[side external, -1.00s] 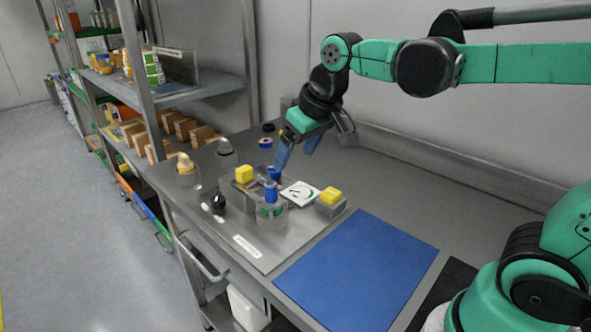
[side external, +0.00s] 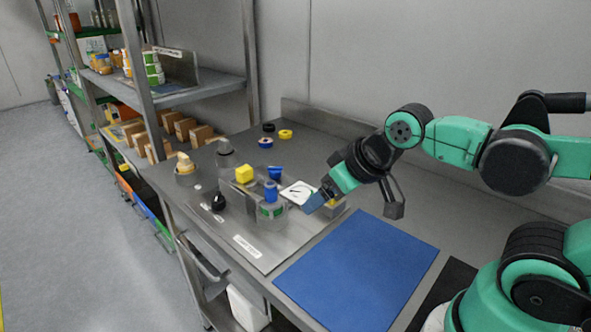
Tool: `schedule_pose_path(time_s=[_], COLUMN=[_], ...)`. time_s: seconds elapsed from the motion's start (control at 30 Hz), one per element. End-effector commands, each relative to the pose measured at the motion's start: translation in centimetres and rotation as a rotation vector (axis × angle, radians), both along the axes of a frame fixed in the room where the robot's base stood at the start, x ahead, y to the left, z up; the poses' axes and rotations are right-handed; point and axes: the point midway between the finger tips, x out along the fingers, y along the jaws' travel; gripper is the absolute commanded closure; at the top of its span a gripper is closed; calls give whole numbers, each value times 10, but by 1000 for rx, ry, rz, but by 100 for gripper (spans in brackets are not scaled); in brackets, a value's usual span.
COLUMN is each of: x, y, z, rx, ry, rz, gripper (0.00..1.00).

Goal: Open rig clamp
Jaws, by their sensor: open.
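The rig stands on a grey metal plate (side external: 236,232) on the bench. It has a clear cylinder with a green band (side external: 271,213) and a blue top (side external: 271,191), a blue funnel-like part (side external: 275,173) and a white dial plate (side external: 296,192). A yellow block (side external: 244,174) sits on the rig's left side. My gripper is open, tilted down to the left, over or beside that block; contact cannot be told. Which part is the clamp is not clear.
A black knob (side external: 218,202) is at the plate's left. A blue mat (side external: 357,262) lies empty in front. Black, yellow and blue rings (side external: 286,134) lie at the back. A shelf rack (side external: 200,91) stands at the left and a wall behind the bench.

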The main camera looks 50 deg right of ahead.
Motion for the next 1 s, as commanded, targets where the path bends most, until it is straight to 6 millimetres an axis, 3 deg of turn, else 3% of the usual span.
schedule_pose_path(time_s=[0.27, 0.43, 0.6, 0.8, 1.0], x=[13, 55, 107, 167, 203], y=[-1, -4, -8, -14, -19], z=[10, 30, 36, 20, -3], rx=[-1, -2, -2, -2, -1], ry=[15, 60, 114, 175, 216], rz=[-1, -2, -3, -1, -1], gripper=[26, 26, 26, 26, 26])
